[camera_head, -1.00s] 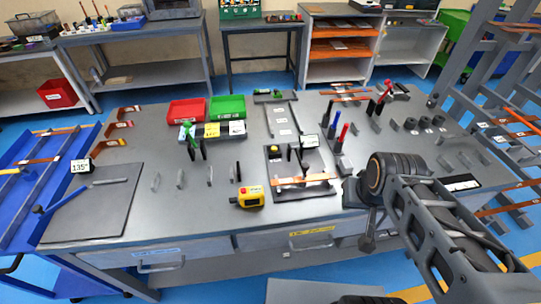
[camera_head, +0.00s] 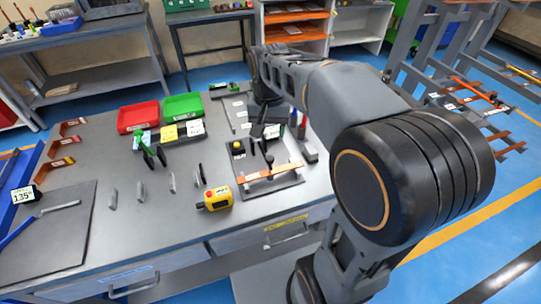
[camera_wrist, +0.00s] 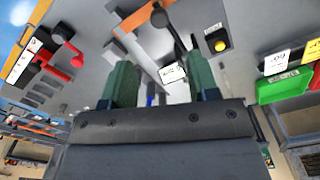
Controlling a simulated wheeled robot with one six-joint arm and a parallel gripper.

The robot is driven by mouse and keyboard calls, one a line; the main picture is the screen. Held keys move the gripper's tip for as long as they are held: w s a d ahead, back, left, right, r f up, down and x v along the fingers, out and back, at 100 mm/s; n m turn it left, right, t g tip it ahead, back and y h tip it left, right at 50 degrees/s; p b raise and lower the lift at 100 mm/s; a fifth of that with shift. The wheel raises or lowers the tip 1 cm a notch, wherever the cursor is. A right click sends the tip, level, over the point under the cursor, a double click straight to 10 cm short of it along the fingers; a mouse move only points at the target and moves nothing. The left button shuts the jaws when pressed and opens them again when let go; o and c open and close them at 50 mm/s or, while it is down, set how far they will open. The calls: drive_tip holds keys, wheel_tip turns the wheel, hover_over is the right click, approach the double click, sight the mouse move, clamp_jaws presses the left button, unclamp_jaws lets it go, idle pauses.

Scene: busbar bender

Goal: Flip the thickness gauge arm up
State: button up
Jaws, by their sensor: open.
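A dark bending plate (camera_head: 290,186) on the bench carries an orange busbar (camera_head: 258,175), a yellow button (camera_head: 237,146) and a small white-faced display (camera_head: 272,131). A thin black lever with a round knob (camera_head: 265,146) stands on it; it looks like the gauge arm, but I cannot be sure. In the wrist view the lever (camera_wrist: 177,35) and its knob show at the top, beyond my gripper (camera_wrist: 163,72). The display (camera_wrist: 172,73) appears between my green fingertips, which are apart and empty.
Red (camera_head: 138,116) and green (camera_head: 184,106) bins stand left of the plate. A yellow pendant (camera_head: 215,198) lies near the front edge. Red-handled tools (camera_wrist: 62,50) show in the wrist view.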

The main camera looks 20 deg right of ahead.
sight(271, 158)
wheel_tip(271, 158, down, 11)
drive_tip(key=shift+r, duration=0.2)
idle(0.4)
drive_tip(key=shift+d, duration=0.15)
clamp_jaws()
